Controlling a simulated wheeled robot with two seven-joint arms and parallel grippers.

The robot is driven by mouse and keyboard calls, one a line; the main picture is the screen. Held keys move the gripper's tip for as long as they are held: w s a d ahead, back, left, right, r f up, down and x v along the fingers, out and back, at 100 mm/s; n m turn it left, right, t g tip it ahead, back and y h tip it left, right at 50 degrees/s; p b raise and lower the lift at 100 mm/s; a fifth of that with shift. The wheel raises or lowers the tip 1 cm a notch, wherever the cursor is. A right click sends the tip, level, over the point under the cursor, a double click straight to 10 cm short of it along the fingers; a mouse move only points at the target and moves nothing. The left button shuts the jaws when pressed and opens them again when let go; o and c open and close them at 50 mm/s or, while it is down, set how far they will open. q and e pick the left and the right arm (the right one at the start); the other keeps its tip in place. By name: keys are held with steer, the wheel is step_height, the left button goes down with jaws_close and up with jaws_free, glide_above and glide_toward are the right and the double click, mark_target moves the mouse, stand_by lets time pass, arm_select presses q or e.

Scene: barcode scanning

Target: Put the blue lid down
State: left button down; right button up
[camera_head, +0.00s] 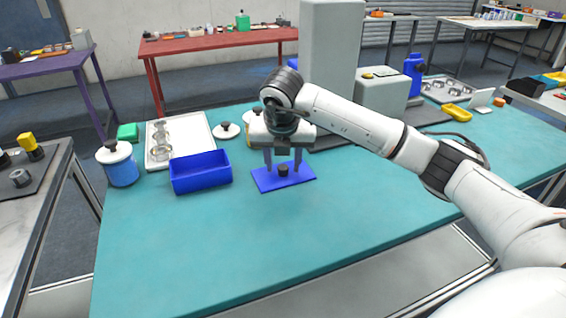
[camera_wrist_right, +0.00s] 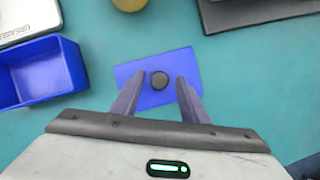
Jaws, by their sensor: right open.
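A flat blue lid (camera_head: 302,181) with a dark round knob (camera_head: 284,170) lies on the teal table, just right of an open blue box (camera_head: 201,172). My right gripper (camera_head: 283,172) is above the lid with its fingers on either side of the knob. In the right wrist view the lid (camera_wrist_right: 128,72) lies flat under the fingers. The right gripper (camera_wrist_right: 160,82) is open, with gaps between the fingers and the knob (camera_wrist_right: 160,80). The blue box also shows at the left of the wrist view (camera_wrist_right: 62,58). My left gripper is not in view.
A white tray (camera_head: 202,132) with metal rings lies behind the box. A blue jar (camera_head: 121,166) stands at the table's left. A yellow jar with a pale lid stands close behind my gripper. A grey machine (camera_head: 381,95) stands at the back. The front of the teal table (camera_head: 220,245) is clear.

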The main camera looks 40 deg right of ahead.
steer(key=v, duration=1.1)
steer(key=shift+r, duration=0.35)
steer(key=shift+s+a, duration=0.1)
steer(key=shift+a, duration=0.05)
